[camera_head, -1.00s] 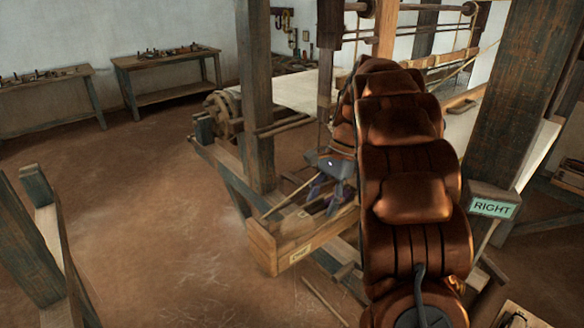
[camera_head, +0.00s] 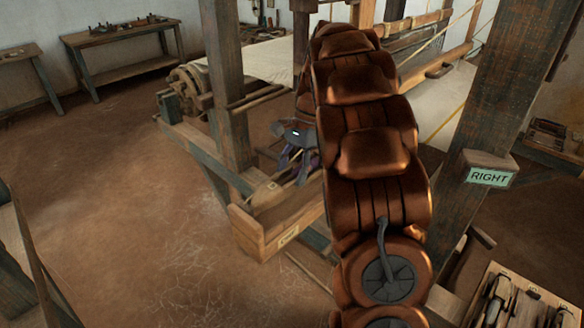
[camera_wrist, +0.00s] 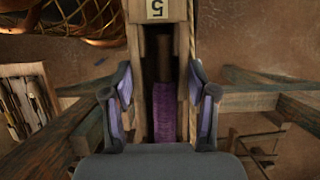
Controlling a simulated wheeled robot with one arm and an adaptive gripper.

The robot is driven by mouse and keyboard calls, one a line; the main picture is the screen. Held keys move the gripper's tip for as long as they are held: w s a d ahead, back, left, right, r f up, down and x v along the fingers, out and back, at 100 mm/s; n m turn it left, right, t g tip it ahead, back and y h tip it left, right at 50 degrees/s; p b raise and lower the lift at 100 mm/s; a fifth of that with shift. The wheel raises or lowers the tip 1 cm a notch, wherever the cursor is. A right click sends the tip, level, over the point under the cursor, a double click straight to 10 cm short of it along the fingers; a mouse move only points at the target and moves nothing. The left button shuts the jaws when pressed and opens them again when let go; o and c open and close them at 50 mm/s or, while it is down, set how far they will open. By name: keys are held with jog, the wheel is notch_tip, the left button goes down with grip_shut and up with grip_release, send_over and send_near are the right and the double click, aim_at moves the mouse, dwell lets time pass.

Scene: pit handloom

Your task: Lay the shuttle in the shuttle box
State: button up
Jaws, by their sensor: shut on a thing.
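The shuttle is a wooden body with a dark slot and purple yarn. In the wrist view the shuttle (camera_wrist: 183,70) lies lengthwise between the fingers of my gripper (camera_wrist: 162,108), which is shut on its sides. A tag reading 5 shows upside down near its far part. In the head view the shuttle's pale end (camera_head: 267,195) points down-left from my gripper (camera_head: 299,160), over the open wooden shuttle box (camera_head: 262,240). I cannot tell whether the shuttle touches the box floor. My arm hides the right part of the box.
The loom post (camera_head: 226,100) stands behind the box. A thick post with a RIGHT sign (camera_head: 488,177) stands right of my arm. A tool tray (camera_head: 540,300) is at the lower right. Workbenches (camera_head: 125,65) stand at the back left. The floor at left is open.

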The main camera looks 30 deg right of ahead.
jog(key=shift+f+b, duration=1.1)
jog(key=shift+f, duration=1.9)
jog(key=o, duration=1.5)
jog(key=shift+c, duration=0.2)
jog(key=shift+r, duration=0.1)
jog(key=shift+r+p, duration=1.85)
jog(key=shift+r, duration=2.05)
